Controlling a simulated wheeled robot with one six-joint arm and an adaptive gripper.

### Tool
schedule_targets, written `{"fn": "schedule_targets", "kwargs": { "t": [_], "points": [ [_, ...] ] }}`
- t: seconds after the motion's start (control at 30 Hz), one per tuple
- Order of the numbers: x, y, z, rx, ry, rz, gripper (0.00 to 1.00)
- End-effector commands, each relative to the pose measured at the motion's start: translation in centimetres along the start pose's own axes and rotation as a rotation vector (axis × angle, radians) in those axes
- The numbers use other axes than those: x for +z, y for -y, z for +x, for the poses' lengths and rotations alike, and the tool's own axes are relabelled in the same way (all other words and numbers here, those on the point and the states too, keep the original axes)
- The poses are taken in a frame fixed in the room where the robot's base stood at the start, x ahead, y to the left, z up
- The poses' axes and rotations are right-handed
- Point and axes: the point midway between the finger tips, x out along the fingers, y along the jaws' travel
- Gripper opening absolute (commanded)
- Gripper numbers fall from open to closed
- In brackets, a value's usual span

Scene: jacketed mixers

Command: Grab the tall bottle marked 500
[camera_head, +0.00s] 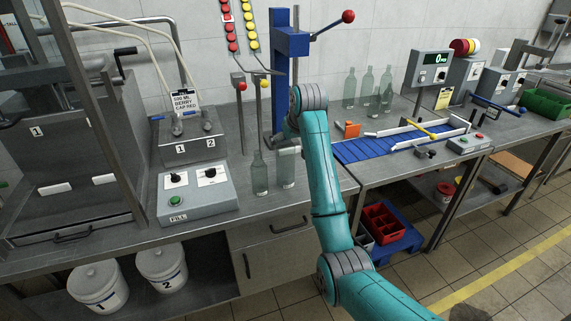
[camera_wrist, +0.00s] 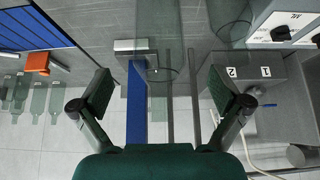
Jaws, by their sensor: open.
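Two clear glass bottles stand on the bench in the head view. One, with a narrow neck, is the left bottle (camera_head: 259,175); the other bottle (camera_head: 287,170) stands close to its right, partly behind my arm. I cannot read a 500 mark on either. In the wrist view, which looks upside down, a clear bottle (camera_wrist: 160,35) stands ahead, in line with the gap between my fingers. My gripper (camera_wrist: 160,93) is open, a finger pad to each side, with nothing held. In the head view my arm hides the gripper. A second glass shape (camera_wrist: 229,22) shows faintly at the right.
Several clear bottles (camera_head: 367,85) stand farther back, right of my arm, by a blue conveyor (camera_head: 360,149). A filling machine (camera_head: 195,190) stands left of the two bottles. A blue press column (camera_head: 290,42) rises behind them.

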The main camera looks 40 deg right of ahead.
Motion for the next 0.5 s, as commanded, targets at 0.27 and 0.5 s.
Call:
{"fn": "schedule_targets", "kwargs": {
  "t": [0.27, 0.5],
  "points": [
    [0.1, 0.0, 2.2, 0.000, 0.002, 0.000, 0.99],
    [0.0, -0.1, 5.3, 0.000, 0.000, -0.001, 0.99]
  ]
}}
